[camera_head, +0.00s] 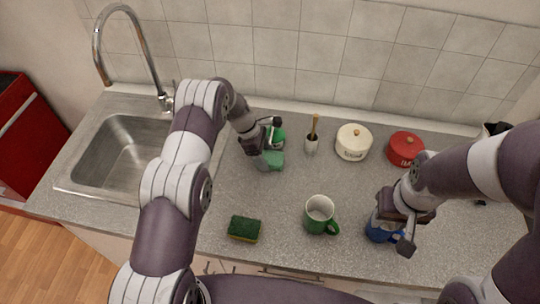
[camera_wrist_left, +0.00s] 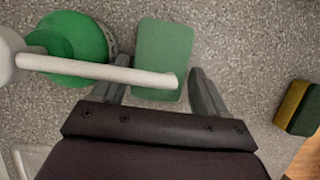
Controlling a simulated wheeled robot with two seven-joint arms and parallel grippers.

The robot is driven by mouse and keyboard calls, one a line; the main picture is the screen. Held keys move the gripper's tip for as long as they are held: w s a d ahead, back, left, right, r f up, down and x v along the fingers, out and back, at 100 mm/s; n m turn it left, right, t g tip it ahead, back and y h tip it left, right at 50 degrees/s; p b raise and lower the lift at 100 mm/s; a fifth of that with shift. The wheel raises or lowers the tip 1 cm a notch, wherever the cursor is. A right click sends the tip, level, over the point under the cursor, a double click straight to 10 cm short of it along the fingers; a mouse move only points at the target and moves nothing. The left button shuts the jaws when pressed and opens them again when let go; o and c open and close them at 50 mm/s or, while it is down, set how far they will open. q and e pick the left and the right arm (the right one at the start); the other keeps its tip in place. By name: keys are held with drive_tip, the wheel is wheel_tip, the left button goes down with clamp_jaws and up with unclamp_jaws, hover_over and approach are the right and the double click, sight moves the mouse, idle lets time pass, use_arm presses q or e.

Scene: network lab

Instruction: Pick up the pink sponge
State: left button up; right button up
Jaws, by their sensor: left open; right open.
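No pink sponge shows in either view. A light green sponge-like block (camera_head: 273,160) lies on the counter by my left gripper (camera_head: 266,146). In the left wrist view the block (camera_wrist_left: 165,45) lies ahead of and partly between the open fingers of my left gripper (camera_wrist_left: 157,78); a white handle crosses over it. A dark green and yellow sponge (camera_head: 244,229) lies near the counter's front edge, and also at the right of the wrist view (camera_wrist_left: 298,108). My right gripper (camera_head: 405,226) is open at the blue mug (camera_head: 379,233), partly hiding it; contact is unclear.
A round green item (camera_wrist_left: 75,38) with the white handle (camera_wrist_left: 100,70) is beside the block. A green mug (camera_head: 319,214) stands front centre. A white pot (camera_head: 353,142), a red pot (camera_head: 404,148) and a small brush holder (camera_head: 311,144) stand behind. The sink (camera_head: 85,178) is left.

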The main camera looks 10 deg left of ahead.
use_arm(q)
drive_tip(key=shift+s+d+f, duration=0.15)
drive_tip(key=shift+d+f, duration=0.1)
drive_tip(key=shift+f, duration=0.15)
drive_tip(key=shift+d+f, duration=0.15)
drive_tip(key=shift+f, duration=0.15)
drive_tip(key=shift+w, duration=0.25)
drive_tip(key=shift+c, duration=0.4)
drive_tip(key=shift+f, duration=0.1)
drive_tip(key=c, duration=0.5)
drive_tip(key=shift+c, duration=1.2)
